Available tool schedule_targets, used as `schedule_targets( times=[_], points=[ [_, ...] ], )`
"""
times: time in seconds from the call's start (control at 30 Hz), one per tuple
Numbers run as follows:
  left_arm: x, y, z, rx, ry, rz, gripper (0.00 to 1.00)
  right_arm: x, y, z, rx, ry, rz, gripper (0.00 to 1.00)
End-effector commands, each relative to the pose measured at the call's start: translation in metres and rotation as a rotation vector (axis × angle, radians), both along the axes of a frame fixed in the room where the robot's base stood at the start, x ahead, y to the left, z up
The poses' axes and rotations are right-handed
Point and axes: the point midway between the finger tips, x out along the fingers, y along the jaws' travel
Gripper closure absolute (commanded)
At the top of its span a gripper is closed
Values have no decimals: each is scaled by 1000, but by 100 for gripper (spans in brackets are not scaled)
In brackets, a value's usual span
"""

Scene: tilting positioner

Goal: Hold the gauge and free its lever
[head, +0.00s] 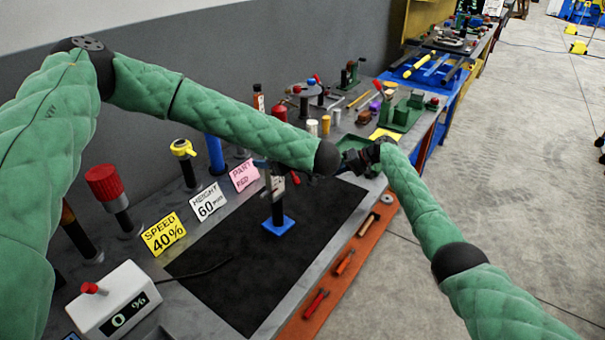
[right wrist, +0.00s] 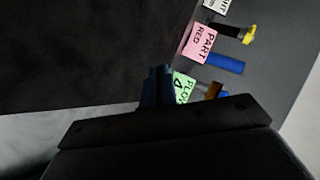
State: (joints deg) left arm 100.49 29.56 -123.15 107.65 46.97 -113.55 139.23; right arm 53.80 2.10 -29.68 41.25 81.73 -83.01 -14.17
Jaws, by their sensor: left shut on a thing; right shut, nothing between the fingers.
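The gauge stands upright on the dark mat (head: 215,285), with a blue base (head: 279,227) and a dark column (head: 277,208). A small red piece, which looks like its lever (head: 295,178), sticks out near the top right. My left gripper (head: 277,168) is shut on the upper part of the gauge; my forearm above hides part of this grip. My right gripper (head: 358,160) is shut and empty, to the right of the gauge and apart from it. Its closed fingertips (right wrist: 157,85) show in the right wrist view, where the gauge is not seen.
Cards reading speed 40% (head: 163,235), height 60 (head: 209,202) and part red (head: 244,175) stand left of the mat. A box reading 0% (head: 118,302) is at front left. Tools lie on the orange front strip (head: 333,285). The mat's front half is mostly clear.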

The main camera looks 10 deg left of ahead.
Motion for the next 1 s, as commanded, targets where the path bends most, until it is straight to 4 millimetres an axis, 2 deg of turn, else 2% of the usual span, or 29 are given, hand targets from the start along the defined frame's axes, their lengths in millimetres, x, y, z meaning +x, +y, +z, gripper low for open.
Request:
schedule_targets(
  times=[0.2,0.33,0.5,0.7,1.0],
  points=[
    [0,0,0,0,-1,0,91,-32,19,41,229,247,138,100],
    [0,0,0,0,-1,0,91,-46,22,65,348,351,218,100],
    [0,0,0,0,-1,0,91,-55,21,85,450,427,288,100],
    [0,0,0,0,-1,0,91,-59,19,93,491,455,317,100],
    [0,0,0,0,-1,0,91,-59,19,93,491,454,318,100]
  ],
)
